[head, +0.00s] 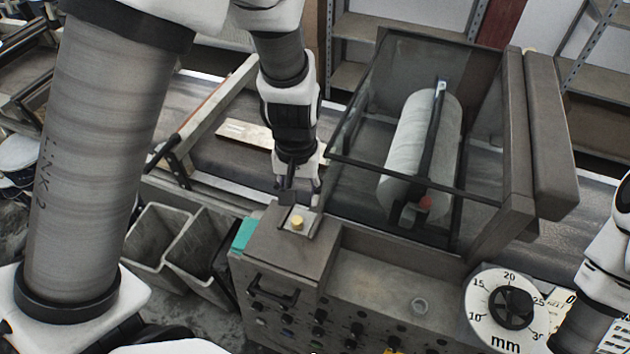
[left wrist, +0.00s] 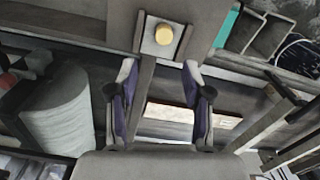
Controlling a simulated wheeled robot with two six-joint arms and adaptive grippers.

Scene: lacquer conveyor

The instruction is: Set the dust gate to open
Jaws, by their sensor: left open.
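A small yellow knob (head: 297,222) sits on a pale metal plate on top of the grey machine housing. It also shows at the top of the left wrist view (left wrist: 164,34). No label marks it, so I cannot tell whether it belongs to the dust gate. My left gripper (head: 300,192) points down just behind the knob. In the left wrist view its two fingers (left wrist: 158,80) are apart, with nothing between them, and the knob lies beyond their tips. Part of my right arm shows at the right edge of the head view; its gripper is out of view.
A glass-sided hood (head: 478,160) covers a pale roller (head: 423,150) to the right of my left gripper. A round mm dial (head: 506,308) is at lower right. Grey bins (head: 160,238) stand at left. A wooden board (head: 243,133) lies on the conveyor behind.

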